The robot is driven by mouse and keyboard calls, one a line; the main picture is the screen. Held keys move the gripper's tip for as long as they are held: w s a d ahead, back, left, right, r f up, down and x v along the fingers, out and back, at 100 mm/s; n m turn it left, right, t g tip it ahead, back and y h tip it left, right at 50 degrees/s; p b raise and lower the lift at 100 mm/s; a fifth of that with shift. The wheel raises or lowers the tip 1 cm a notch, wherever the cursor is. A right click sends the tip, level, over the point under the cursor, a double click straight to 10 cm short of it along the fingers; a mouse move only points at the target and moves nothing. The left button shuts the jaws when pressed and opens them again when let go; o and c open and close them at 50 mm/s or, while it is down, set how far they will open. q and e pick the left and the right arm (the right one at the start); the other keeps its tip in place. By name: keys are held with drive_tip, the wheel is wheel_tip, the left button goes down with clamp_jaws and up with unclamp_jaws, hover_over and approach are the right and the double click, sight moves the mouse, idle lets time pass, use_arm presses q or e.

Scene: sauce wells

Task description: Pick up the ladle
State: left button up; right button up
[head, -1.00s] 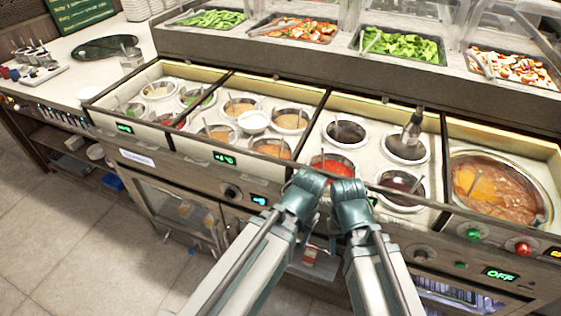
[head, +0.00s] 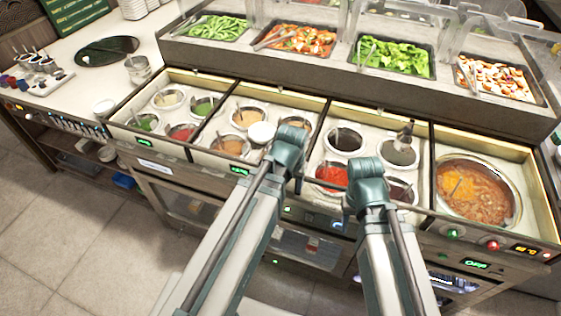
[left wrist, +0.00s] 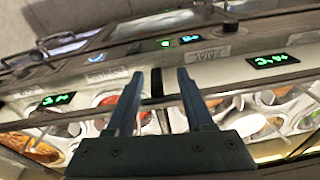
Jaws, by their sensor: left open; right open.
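Several thin utensil handles stand in the sauce wells, so I cannot tell for sure which one is the ladle. The clearest is a dark-handled ladle (head: 405,133) leaning in a dark well at the back of the third bay. My right gripper (head: 348,211) is open, near the front edge below the red sauce.
Dark dividers separate the bays of the sauce counter. A raised shelf (head: 300,65) with salad trays and clear guards runs behind. A red sauce well (head: 331,175) and a white bowl (head: 261,133) are close to my arms. Knobs and displays line the front.

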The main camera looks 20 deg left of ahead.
use_arm(q)
drive_tip(key=w+a+r+t+p, duration=0.3)
drive_tip(key=w+a+r+p, duration=0.1)
drive_tip(key=w+r, duration=0.4)
use_arm(e)
wheel_tip(320, 180, up, 6)
use_arm(q)
drive_tip(key=w+f+m+b, duration=0.1)
drive_tip(key=w+f+b, duration=0.4)
drive_tip(key=f+b, duration=0.3)
drive_tip(key=shift+f, duration=0.4)
use_arm(e)
wheel_tip(320, 180, down, 8)
drive_tip(key=shift+f, duration=0.2)
use_arm(q)
drive_tip(key=shift+w, duration=0.1)
drive_tip(key=b+x, duration=0.4)
drive_tip(key=x, duration=0.1)
drive_tip(key=shift+w+a+b, duration=0.35)
drive_tip(key=shift+w+b, duration=0.05)
drive_tip(key=shift+w, duration=0.05)
drive_tip(key=shift+r, duration=0.15)
use_arm(e)
wheel_tip(320, 180, down, 4)
drive_tip(key=shift+f, duration=0.15)
use_arm(q)
clamp_jaws()
